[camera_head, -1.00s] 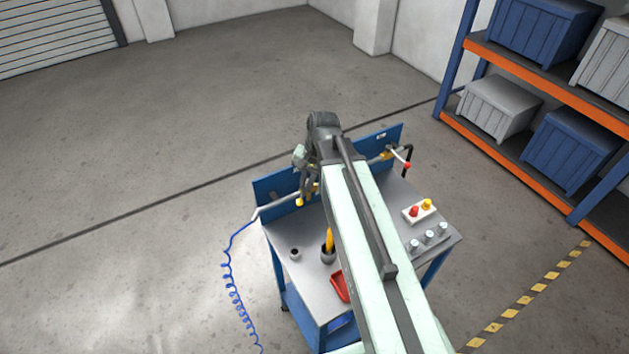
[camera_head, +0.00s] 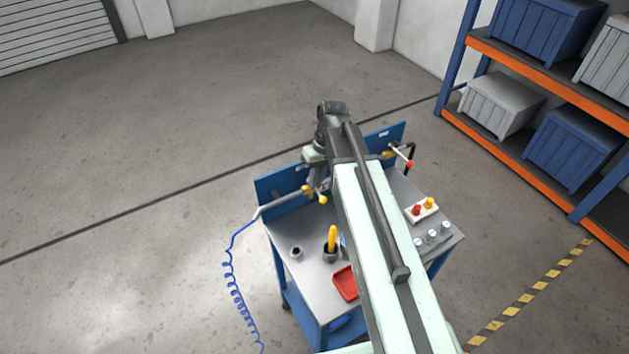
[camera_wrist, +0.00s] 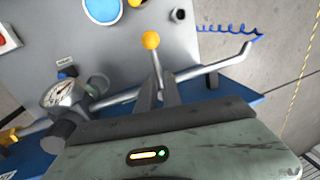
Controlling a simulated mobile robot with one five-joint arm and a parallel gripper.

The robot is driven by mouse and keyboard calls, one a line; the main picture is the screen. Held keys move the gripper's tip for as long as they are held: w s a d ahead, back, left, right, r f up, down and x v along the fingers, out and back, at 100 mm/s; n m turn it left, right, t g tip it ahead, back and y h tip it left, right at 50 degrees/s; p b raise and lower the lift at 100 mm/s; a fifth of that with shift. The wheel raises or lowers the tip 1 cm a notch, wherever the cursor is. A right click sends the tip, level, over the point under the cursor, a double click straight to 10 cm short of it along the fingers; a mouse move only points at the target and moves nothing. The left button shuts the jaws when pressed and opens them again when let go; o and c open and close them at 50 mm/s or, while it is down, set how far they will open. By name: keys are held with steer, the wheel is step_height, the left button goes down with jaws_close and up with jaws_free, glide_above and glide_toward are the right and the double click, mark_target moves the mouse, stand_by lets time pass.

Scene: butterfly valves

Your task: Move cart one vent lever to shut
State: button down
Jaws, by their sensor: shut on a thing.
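A silver lever with a yellow ball knob (camera_wrist: 151,40) rises from the pipe in the wrist view. My gripper (camera_wrist: 160,92) is shut on the lever's shaft below the knob, with a dark finger on each side. The lever's pivot is hidden by my gripper. In the head view my arm hides most of the gripper. A second lever with a red knob (camera_head: 409,163) is at the panel's right end.
A round pressure gauge (camera_wrist: 65,92) sits on the pipe left of my fingers. The cart top (camera_head: 308,262) holds a red tray (camera_head: 345,284), a dark cup (camera_head: 331,254) and a button box (camera_head: 421,210). A coiled blue hose (camera_head: 236,300) hangs at the left. Floor behind the cart is clear.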

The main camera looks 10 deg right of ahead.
steer(key=shift+d+n, duration=0.1)
steer(key=shift+n, duration=0.3)
steer(key=c, duration=1.5)
jaws_free()
steer(key=shift+w+f, duration=0.1)
steer(key=shift+w, duration=0.1)
steer(key=shift+s, duration=0.1)
step_height(320, 180, up, 8)
steer(key=d+p, duration=0.1)
steer(key=p, duration=0.6)
steer(key=shift+w+d+p, duration=0.2)
steer(key=shift+w+p, duration=0.05)
steer(key=shift+p, duration=0.1)
steer(key=shift+f, duration=0.15)
